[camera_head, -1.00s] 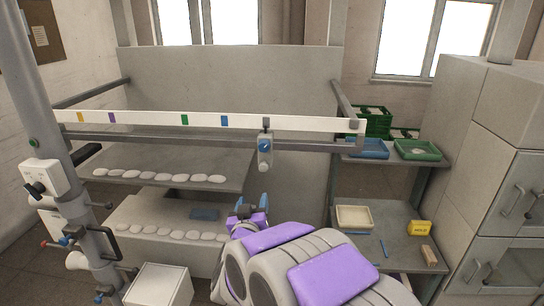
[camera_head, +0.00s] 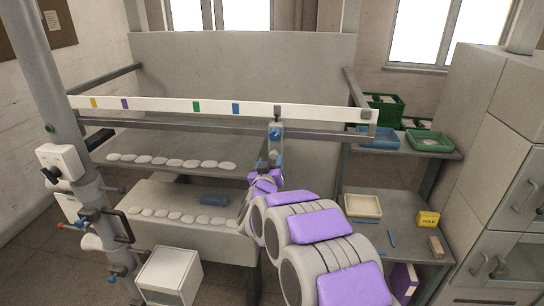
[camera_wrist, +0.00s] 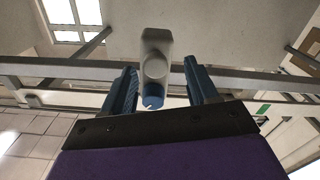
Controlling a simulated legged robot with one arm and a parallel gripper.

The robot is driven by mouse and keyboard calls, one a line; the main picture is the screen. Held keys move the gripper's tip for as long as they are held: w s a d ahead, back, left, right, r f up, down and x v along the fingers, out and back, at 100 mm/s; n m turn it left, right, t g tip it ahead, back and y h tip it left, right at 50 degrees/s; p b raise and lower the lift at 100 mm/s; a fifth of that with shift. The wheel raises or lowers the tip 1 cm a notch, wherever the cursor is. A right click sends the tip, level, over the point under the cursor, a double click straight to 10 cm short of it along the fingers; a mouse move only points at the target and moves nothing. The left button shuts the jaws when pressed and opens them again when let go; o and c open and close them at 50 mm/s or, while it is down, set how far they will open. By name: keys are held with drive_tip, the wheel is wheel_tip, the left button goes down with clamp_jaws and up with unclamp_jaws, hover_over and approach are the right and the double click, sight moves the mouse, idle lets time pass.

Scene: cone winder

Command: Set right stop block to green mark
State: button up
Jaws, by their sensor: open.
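The right stop block (camera_head: 276,133) sits on the white marked rail (camera_head: 150,105), right of the blue mark. It is a grey block with a blue knob and a rounded lower end. The green mark (camera_head: 196,107) is on the rail, left of the blue mark (camera_head: 236,108). My gripper (camera_head: 268,165) is just below the block, partly hiding its lower end. In the wrist view my gripper (camera_wrist: 163,90) is open, and the stop block (camera_wrist: 155,60) shows between its two blue fingers, with gaps on both sides.
Yellow (camera_head: 93,103) and purple (camera_head: 124,104) marks are further left on the rail. Shelves with round white pieces (camera_head: 170,161) lie below it. Trays (camera_head: 362,206) and green crates (camera_head: 384,110) stand at right, beside a cabinet (camera_head: 490,170).

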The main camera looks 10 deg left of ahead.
sight(273, 158)
drive_tip(key=w, duration=0.3)
drive_tip(key=shift+w+d+r, duration=0.1)
drive_tip(key=shift+w+d, duration=0.2)
drive_tip(key=shift+d, duration=0.05)
drive_tip(key=shift+w, duration=0.2)
drive_tip(key=shift+a, duration=0.1)
clamp_jaws()
idle(0.3)
